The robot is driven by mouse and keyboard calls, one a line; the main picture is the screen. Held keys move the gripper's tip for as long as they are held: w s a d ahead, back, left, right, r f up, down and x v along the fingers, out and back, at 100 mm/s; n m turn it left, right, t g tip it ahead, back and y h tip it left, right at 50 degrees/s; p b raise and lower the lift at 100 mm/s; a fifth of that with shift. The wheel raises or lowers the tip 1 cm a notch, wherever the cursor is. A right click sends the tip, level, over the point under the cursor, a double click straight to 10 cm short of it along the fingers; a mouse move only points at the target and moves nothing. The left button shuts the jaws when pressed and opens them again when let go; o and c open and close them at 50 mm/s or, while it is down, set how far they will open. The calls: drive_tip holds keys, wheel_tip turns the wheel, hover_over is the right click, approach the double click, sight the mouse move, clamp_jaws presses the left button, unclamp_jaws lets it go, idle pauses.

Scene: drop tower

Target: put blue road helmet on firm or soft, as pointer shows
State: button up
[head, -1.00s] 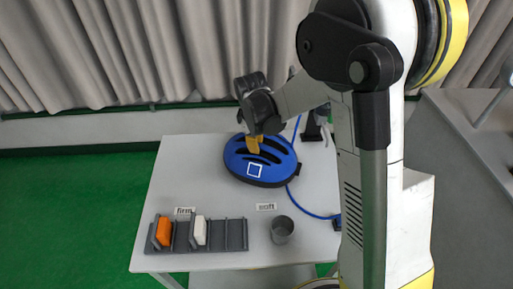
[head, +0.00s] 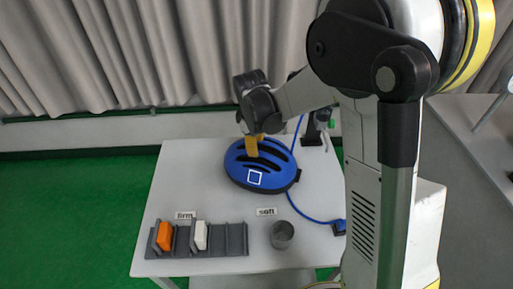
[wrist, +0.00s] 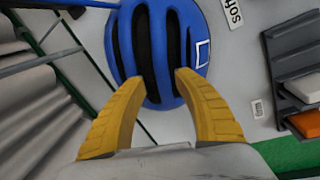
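The blue road helmet (head: 279,169) with dark vents and a white square outline lies on the table, behind the "soft" label (head: 266,211). The "firm" label (head: 186,215) stands to its left, behind the rack. My gripper (head: 252,155) is over the helmet's far left part, pointing down. In the wrist view, its two yellow fingers (wrist: 161,76) are spread apart over the vents of the helmet (wrist: 123,42). I see nothing clearly gripped, and whether the tips touch the shell I cannot tell. I cannot make out which way any pointer shows.
A grey slotted rack (head: 235,240) at the table's front left holds an orange slab (head: 164,235) and a white slab (head: 201,235). A grey cup (head: 282,235) stands right of it. A blue cable (head: 308,216) and a dark stand (head: 312,130) are on the right.

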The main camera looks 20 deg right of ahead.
drive_tip(key=s+d+r+m+t+p, duration=0.1)
drive_tip(key=s+r+m, duration=0.2)
drive_tip(key=s+r, duration=0.45)
drive_tip(key=s+d+r+m+t+p, duration=0.1)
drive_tip(key=s+r+m, duration=0.25)
drive_tip(key=r, duration=0.65)
drive_tip(key=s+d+m+t+y, duration=0.1)
drive_tip(key=s+m+t, duration=0.2)
drive_tip(key=s, duration=0.8)
drive_tip(key=shift+d+m, duration=0.15)
drive_tip(key=shift+m, duration=1.1)
wheel_tip(320, 180, down, 3)
drive_tip(key=b, duration=0.3)
